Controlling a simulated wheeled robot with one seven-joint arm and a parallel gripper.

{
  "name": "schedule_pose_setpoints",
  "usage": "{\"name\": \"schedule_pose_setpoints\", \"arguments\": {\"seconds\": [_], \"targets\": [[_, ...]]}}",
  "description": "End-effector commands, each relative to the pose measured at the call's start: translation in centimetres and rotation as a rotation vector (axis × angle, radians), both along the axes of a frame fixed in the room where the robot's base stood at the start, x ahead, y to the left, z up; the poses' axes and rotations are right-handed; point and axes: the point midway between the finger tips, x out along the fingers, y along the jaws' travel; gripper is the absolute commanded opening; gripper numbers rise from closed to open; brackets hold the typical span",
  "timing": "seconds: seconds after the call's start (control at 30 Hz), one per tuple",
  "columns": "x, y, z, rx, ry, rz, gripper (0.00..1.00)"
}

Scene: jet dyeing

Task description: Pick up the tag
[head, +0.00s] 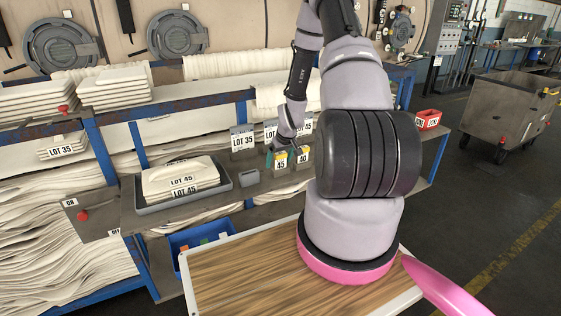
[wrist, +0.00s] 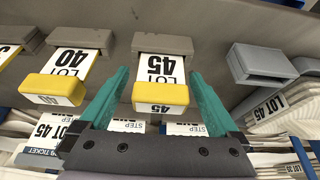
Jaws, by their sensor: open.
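The LOT 45 tag (wrist: 160,90) is a white card with a yellow end, standing in a grey holder block (wrist: 162,43). In the head view it shows as the yellow-topped 45 tag (head: 281,162) on the bench shelf. My gripper (wrist: 160,74) is open, with one teal finger on each side of this tag. Gaps show between the fingers and the yellow end, and I see no contact. In the head view my gripper (head: 270,157) is partly hidden by my own arm. A similar LOT 40 tag (wrist: 58,82) stands to the left in the wrist view.
Another yellow-ended tag (wrist: 6,55) is at the wrist view's left edge. An empty-looking grey block (wrist: 262,64) is to the right. In the head view, a dark tray (head: 229,187) holds folded LOT 45 cloth (head: 180,176). A blue bin (head: 175,244) sits below.

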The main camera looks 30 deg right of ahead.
Motion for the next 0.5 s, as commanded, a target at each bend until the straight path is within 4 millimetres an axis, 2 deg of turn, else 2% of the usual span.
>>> {"name": "schedule_pose_setpoints", "arguments": {"seconds": [0.13,0.17,0.3,0.37,0.4,0.5], "targets": [[0.01,0.00,0.04,0.000,0.000,0.000,0.97],[0.01,0.00,0.04,0.000,0.000,0.000,0.90],[0.00,0.00,0.05,0.000,0.000,0.000,0.36],[0.00,0.01,0.05,0.000,0.000,0.000,0.13],[0.00,0.00,0.05,0.000,0.000,0.000,0.09],[0.00,0.01,0.06,0.000,0.000,0.000,0.09]]}}
